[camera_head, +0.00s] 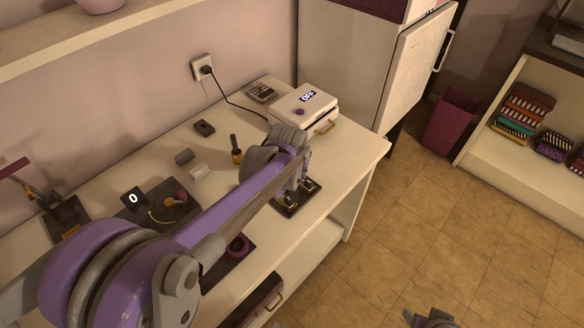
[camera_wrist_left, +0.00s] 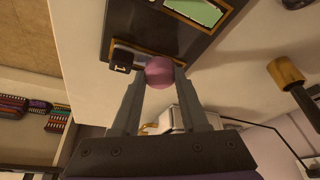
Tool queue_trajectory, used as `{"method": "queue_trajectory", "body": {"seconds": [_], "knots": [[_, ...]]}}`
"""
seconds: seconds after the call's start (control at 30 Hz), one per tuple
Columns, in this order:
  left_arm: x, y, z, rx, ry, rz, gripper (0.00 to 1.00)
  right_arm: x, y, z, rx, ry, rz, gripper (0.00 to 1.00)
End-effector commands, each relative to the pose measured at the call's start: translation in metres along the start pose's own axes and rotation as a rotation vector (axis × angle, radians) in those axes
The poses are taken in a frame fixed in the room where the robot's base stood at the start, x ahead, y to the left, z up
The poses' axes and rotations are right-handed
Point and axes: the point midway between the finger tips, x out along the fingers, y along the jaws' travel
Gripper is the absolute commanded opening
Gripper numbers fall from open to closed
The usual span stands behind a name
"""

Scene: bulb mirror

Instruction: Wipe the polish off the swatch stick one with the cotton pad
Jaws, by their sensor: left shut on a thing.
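My left gripper (camera_wrist_left: 160,75) is shut on a pink rounded thing, which looks like the cotton pad (camera_wrist_left: 160,72). It is over a dark, gold-edged tray (camera_head: 288,208), which also shows in the left wrist view (camera_wrist_left: 112,28). A small black block with a pale mark, perhaps an end of swatch stick one (camera_wrist_left: 122,60), sits right beside the pink thing. I cannot tell whether they touch, and any polish there is hidden. In the head view my left gripper (camera_head: 300,180) hides part of the tray. My right gripper (camera_head: 432,318) is low at the bottom edge, away from the table.
A white box marked OFF (camera_head: 305,105) stands behind my left gripper. A dark bottle with a gold base (camera_head: 236,150), small blocks (camera_head: 199,172) and a dark mat with a "0" display (camera_head: 134,198) are on the table.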

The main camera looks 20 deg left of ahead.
Motion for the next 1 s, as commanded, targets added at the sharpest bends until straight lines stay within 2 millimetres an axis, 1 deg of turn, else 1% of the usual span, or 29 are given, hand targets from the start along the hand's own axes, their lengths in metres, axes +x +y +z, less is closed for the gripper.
{"method": "queue_trajectory", "body": {"seconds": [0.33,0.67,0.83,1.0], "knots": [[-0.001,0.009,0.005,0.0,0.0,0.0,0.0,-0.001,0.0,0.0,0.0,0.0,0.0,0.53],[0.0,-0.001,-0.001,-0.001,0.0,-0.001,0.0,-0.002,0.0,-0.001,0.0,0.001,0.0,0.53],[0.002,-0.01,-0.005,-0.002,0.0,-0.002,0.0,-0.002,0.0,-0.001,0.0,0.001,0.0,0.53],[0.003,-0.015,-0.008,-0.001,0.001,-0.002,0.0,-0.002,0.0,-0.001,0.0,0.001,0.0,0.53]]}}
